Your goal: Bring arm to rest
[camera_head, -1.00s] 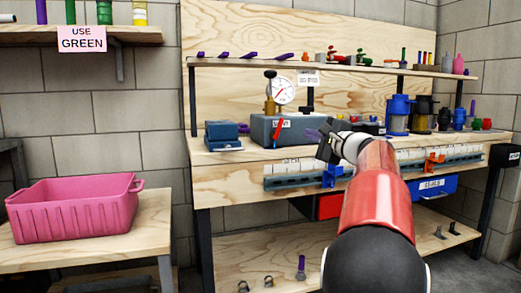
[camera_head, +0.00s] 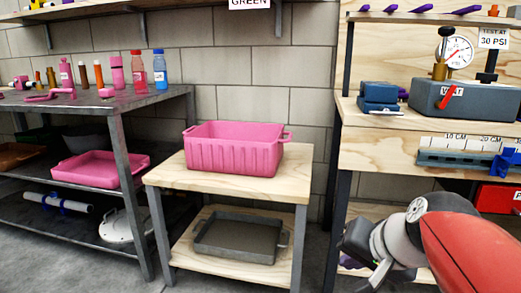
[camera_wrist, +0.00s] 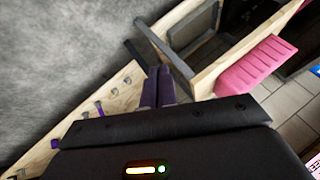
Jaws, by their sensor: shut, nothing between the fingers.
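My red and grey arm reaches in from the lower right of the head view. My gripper (camera_head: 358,245) is at its end, in front of the workbench's left leg and to the right of the small wooden table. In the wrist view the two fingers of my gripper (camera_wrist: 158,88) lie side by side, closed, with nothing seen between them. The gripper is clear of the bench top, and its fingertips are hard to make out in the head view.
A pink bin (camera_head: 235,150) stands on the small wooden table (camera_head: 165,177), with a grey tray (camera_head: 240,238) below. A dark metal shelf (camera_head: 165,100) with bottles is at left. The workbench (camera_head: 380,150) carries a blue vise (camera_head: 378,97) and a pump box (camera_head: 465,97).

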